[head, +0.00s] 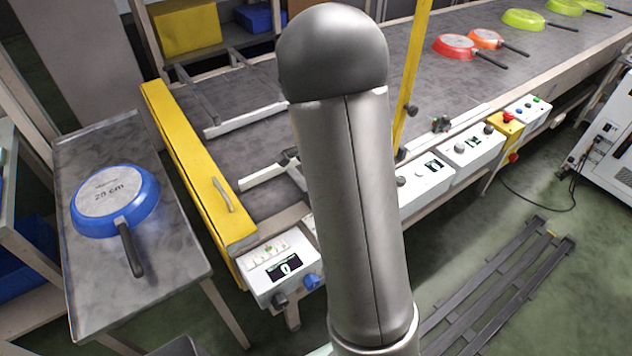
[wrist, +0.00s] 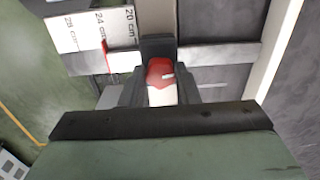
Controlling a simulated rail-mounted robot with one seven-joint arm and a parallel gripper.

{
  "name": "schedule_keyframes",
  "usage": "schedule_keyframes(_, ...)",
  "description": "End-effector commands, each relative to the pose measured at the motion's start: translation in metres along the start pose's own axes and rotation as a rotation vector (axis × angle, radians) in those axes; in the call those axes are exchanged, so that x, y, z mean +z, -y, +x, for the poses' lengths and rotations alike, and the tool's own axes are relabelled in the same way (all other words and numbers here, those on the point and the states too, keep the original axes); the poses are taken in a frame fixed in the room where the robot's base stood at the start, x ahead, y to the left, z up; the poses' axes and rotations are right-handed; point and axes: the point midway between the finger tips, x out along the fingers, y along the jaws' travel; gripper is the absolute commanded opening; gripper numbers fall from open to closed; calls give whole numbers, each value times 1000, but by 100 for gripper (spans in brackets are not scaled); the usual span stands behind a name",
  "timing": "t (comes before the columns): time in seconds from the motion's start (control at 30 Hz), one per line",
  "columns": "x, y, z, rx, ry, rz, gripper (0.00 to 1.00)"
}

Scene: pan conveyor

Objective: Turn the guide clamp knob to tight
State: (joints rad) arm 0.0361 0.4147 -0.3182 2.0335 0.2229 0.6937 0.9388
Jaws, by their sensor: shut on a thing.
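The red guide clamp knob (wrist: 159,72) shows in the wrist view with a short white mark on its right side. My gripper (wrist: 158,80) is shut on it, one dark finger on each side. A white scale plate (wrist: 85,32) marked 28, 24 and 20 cm lies to the left, with a red pointer (wrist: 105,56) close to the 24 cm mark. In the head view my arm hides the gripper and the knob. Two white guide bars (head: 245,119) show on the conveyor left of my arm.
A blue pan (head: 116,203) lies upside down on the side table at left. A yellow gate (head: 195,165) crosses the conveyor end beside a control box (head: 279,266). Red, orange and green pans (head: 455,46) sit on the far belt. Control boxes line the front edge.

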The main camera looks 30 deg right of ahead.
Motion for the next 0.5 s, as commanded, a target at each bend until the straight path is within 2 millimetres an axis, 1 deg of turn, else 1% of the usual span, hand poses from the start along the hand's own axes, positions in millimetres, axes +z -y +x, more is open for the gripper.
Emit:
schedule_keyframes(0.23,-1,1,-1,-4,-2,0,6)
schedule_keyframes(0.27,-1,1,-1,-4,-2,-1,34)
schedule_keyframes(0.3,-1,1,-1,-4,-2,-1,45)
schedule_keyframes(0.33,-1,1,-1,-3,-2,-1,50)
schedule_keyframes(0.5,0,0,-1,-2,-1,-1,50)
